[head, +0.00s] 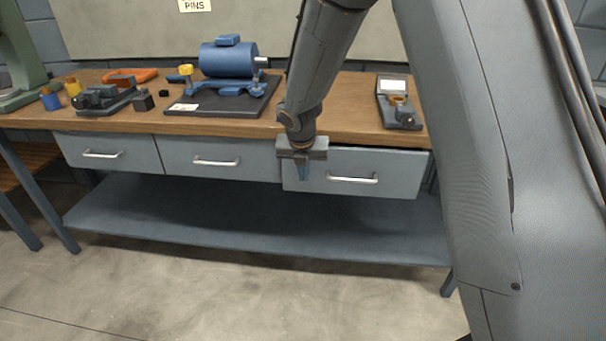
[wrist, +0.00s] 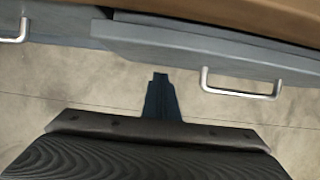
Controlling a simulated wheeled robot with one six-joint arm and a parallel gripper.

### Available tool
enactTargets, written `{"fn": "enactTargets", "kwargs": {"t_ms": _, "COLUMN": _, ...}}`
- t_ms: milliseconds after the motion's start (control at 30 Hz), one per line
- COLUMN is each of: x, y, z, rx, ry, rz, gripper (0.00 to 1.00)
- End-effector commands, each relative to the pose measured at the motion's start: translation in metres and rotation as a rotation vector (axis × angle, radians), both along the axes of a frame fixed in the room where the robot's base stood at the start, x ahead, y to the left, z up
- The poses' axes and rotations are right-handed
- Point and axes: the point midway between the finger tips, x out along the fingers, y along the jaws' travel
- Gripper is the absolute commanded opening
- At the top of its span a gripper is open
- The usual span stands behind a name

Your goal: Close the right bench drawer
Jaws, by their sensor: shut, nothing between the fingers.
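The right bench drawer (head: 357,172) is a grey front with a silver bar handle (head: 352,179). It stands out a little from the bench, with its top edge showing under the worktop. My gripper (head: 303,172) is shut and empty, pointing down in front of the drawer's left end, left of the handle. In the wrist view, the shut fingers (wrist: 160,92) show over the floor, just short of the drawer front (wrist: 190,52). The handle (wrist: 242,87) is to their right. I cannot tell whether the fingers touch the front.
The middle drawer (head: 215,158) and left drawer (head: 108,153) sit flush. The wooden worktop (head: 340,120) carries a blue motor (head: 228,60), a small vise (head: 105,97) and a gauge device (head: 398,100). A lower shelf (head: 240,222) runs beneath. The floor in front is clear.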

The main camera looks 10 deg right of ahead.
Motion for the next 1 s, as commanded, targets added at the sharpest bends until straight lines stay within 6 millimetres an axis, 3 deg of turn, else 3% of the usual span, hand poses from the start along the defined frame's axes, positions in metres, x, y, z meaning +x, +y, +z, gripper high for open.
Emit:
{"fn": "enactTargets", "kwargs": {"t_ms": 200, "x": 0.013, "y": -0.004, "z": 0.000, "rx": 0.000, "ry": 0.001, "rz": 0.000, "gripper": 0.00}}
{"fn": "enactTargets", "kwargs": {"t_ms": 600, "x": 0.016, "y": -0.004, "z": 0.001, "rx": 0.000, "ry": 0.001, "rz": 0.000, "gripper": 0.00}}
{"fn": "enactTargets", "kwargs": {"t_ms": 1000, "x": 0.055, "y": -0.014, "z": 0.002, "rx": 0.000, "ry": 0.001, "rz": -0.002, "gripper": 0.00}}
